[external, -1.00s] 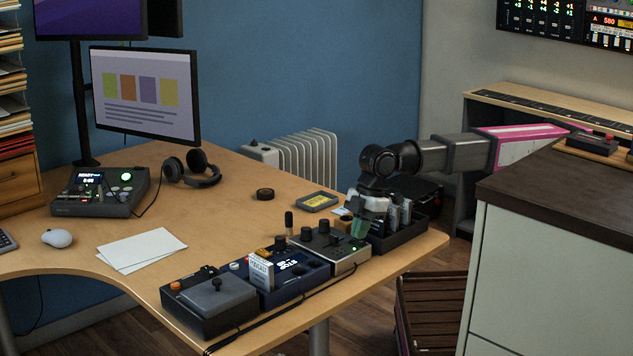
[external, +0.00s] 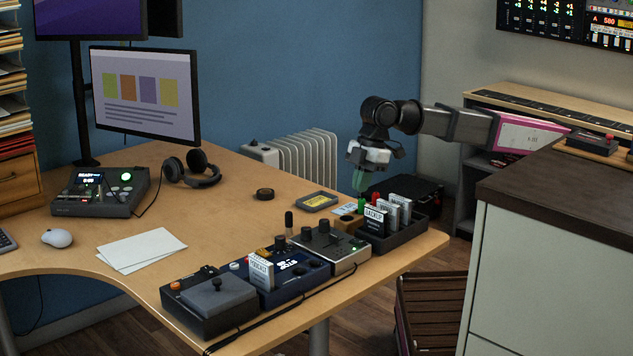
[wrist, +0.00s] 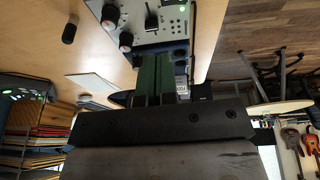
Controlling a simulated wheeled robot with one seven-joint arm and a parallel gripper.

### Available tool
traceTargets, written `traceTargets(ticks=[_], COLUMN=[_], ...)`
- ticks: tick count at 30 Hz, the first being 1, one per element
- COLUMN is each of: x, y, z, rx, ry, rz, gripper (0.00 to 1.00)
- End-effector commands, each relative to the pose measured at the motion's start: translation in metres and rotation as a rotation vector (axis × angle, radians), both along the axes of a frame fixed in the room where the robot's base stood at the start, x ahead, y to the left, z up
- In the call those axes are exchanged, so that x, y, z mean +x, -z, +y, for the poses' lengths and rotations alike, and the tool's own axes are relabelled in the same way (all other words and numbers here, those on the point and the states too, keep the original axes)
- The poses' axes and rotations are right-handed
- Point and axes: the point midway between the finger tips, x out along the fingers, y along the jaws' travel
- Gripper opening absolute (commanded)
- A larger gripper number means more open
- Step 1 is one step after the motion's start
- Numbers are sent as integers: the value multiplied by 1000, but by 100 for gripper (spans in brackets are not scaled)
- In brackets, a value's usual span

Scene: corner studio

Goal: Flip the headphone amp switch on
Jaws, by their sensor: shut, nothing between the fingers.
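The headphone amp appears to be the pale grey box with black knobs (external: 340,258) near the desk's front right edge. In the wrist view its panel (wrist: 128,22) shows at the top, with knobs, a dark upright lever (wrist: 151,20) and a small green light (wrist: 182,8). My gripper (external: 360,188) hangs above and behind the box's right end, clear of it. Its green fingers (wrist: 157,72) are together with nothing between them. The lever's exact position is hard to tell.
A dark tray of labelled cards (external: 408,235) stands right of the box. A blue device (external: 292,288) and a dark box (external: 212,318) stand to its left. A yellow-labelled cassette (external: 316,201) lies behind. The desk's middle (external: 215,225) is mostly clear.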

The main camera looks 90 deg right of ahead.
Motion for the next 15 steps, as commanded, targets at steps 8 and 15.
traceTargets(ticks=[8, 15], x=[-1, -2], y=[-20, -22], z=[-7, -8], rx=[0, 0], ry=[-1, -1], rz=[0, 0], gripper=[0, 0])
